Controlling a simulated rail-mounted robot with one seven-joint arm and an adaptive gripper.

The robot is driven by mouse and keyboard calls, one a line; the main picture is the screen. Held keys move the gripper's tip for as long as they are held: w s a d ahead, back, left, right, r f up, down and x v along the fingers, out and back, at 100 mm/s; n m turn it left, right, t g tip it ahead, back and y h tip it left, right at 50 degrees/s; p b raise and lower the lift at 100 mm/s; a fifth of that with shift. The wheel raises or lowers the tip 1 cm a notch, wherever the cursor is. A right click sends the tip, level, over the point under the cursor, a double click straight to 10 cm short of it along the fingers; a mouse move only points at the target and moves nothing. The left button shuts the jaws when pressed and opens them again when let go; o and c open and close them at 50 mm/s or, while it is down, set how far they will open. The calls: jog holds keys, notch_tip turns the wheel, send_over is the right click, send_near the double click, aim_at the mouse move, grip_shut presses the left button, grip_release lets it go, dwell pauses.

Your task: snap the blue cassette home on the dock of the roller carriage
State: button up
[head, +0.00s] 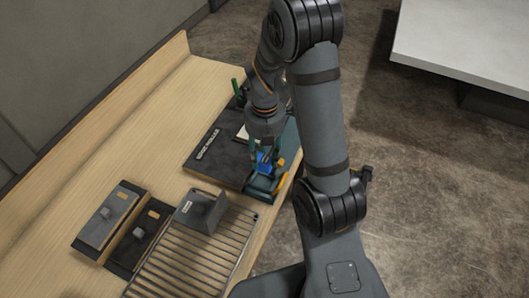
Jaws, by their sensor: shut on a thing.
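The blue cassette (264,164) is in the head view, near the right edge of the bench, just below my wrist. My gripper (263,158) points down and is shut on the blue cassette, though the fingers are small and partly hidden by the cassette and my wrist. A teal piece with a yellow part, which looks like the roller carriage (262,187), sits directly under and around the cassette at the corner of a dark board. I cannot tell whether the cassette touches the dock or is held just above it.
The dark board (212,165) bears a light label and a green upright post (236,86). The wooden bench (120,165) is clear at left.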

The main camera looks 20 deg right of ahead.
jog(key=shift+f+b, duration=2.8)
jog(key=shift+f, duration=0.45)
jog(key=shift+f+b, duration=1.05)
jog(key=shift+f, duration=0.1)
jog(key=o, duration=1.3)
jog(key=shift+o, duration=0.3)
jog(key=shift+r, duration=0.15)
notch_tip(320, 180, up, 12)
jog(key=shift+f, duration=0.1)
